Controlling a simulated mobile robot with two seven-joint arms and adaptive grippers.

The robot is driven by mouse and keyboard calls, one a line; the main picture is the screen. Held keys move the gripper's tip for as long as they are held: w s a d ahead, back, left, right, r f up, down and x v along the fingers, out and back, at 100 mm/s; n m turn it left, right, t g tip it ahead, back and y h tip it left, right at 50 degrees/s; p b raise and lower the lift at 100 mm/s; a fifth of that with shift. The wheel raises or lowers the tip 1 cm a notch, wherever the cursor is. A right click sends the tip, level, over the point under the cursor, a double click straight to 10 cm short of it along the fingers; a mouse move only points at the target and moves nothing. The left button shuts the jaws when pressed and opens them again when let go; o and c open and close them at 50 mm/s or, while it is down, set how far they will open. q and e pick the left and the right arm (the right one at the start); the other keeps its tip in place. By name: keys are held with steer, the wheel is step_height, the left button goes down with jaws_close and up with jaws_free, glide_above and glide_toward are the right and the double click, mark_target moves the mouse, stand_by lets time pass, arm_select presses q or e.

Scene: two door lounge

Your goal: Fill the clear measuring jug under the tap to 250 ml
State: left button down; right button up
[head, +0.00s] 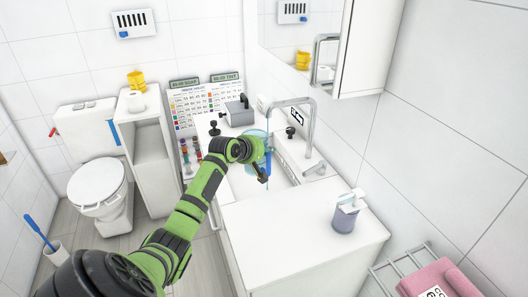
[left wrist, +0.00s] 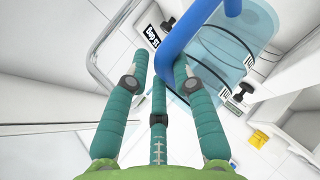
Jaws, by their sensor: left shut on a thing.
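The clear, bluish measuring jug (head: 255,137) is at the sink, partly hidden behind my left gripper (head: 262,172). Its blue handle (head: 268,161) shows beside the gripper. The grey tap (head: 310,125) arches up just right of the jug. In the left wrist view the jug (left wrist: 228,62) is see-through with dark bands, and its thick blue handle (left wrist: 190,40) runs by the teal fingers of my left gripper (left wrist: 163,70). The gripper is shut on the handle. I cannot read the water level or make out a stream. My right gripper is not in view.
A soap dispenser (head: 345,214) stands on the white counter (head: 290,235), whose front part is otherwise clear. A grey box (head: 238,112) and a chart board (head: 205,98) stand behind the sink. A mirror cabinet (head: 362,45) hangs above right. A toilet (head: 98,185) is at left.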

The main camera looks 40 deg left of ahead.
arm_select(q)
steer(key=shift+w, duration=0.1)
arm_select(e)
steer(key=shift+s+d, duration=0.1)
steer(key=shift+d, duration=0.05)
arm_select(q)
steer(key=w, duration=0.1)
steer(key=w+b, duration=0.1)
steer(key=w, duration=0.1)
steer(key=w+b, duration=0.1)
steer(key=w, duration=0.1)
steer(key=shift+a, duration=0.25)
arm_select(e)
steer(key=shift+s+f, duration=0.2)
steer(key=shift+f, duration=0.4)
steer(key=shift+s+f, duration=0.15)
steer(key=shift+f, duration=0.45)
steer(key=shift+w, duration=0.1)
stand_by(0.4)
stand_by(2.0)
